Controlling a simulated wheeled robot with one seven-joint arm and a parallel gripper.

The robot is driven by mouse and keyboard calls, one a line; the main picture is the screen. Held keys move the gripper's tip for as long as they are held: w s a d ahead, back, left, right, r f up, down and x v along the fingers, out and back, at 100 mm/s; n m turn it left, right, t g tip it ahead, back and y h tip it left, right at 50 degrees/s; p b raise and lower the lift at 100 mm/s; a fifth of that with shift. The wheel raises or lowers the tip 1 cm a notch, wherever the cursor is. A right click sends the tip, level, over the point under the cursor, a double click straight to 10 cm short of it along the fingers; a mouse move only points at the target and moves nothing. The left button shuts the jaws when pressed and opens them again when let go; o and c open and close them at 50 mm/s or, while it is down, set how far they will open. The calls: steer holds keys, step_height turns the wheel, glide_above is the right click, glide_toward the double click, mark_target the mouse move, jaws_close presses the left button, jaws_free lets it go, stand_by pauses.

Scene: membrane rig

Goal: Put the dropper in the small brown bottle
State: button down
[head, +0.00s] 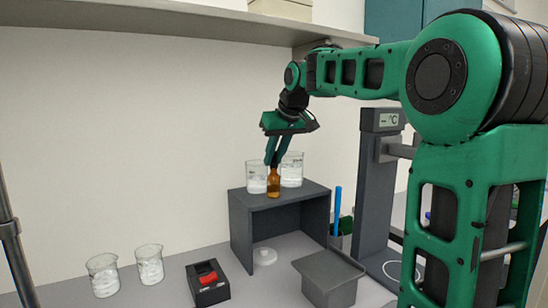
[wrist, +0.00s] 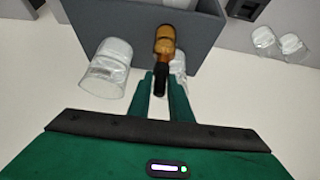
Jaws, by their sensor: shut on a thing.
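The small brown bottle (head: 273,186) stands upright on top of the grey riser near its front edge, and it also shows in the wrist view (wrist: 165,40). My gripper (head: 273,161) is directly above the bottle, fingers pointing down. In the wrist view my gripper (wrist: 161,77) is shut on the dropper (wrist: 160,79), whose black top shows between the fingertips. The dropper is in line with the bottle's neck. Its lower part is hidden, and I cannot tell how deep it sits in the bottle.
Two glass beakers, one left (head: 256,177) and one right (head: 291,169), stand close beside the bottle on the grey riser (head: 255,222). Two more beakers (head: 103,275) (head: 149,264) stand on the bench at left. A black box with a red switch (head: 207,281) sits in front.

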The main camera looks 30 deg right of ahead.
steer(key=shift+f, duration=0.1)
steer(key=c, duration=1.5)
jaws_free()
steer(key=shift+c, duration=0.2)
steer(key=v, duration=1)
steer(key=shift+s+r, duration=0.25)
steer(key=shift+r, duration=0.1)
steer(key=shift+d+f, duration=0.1)
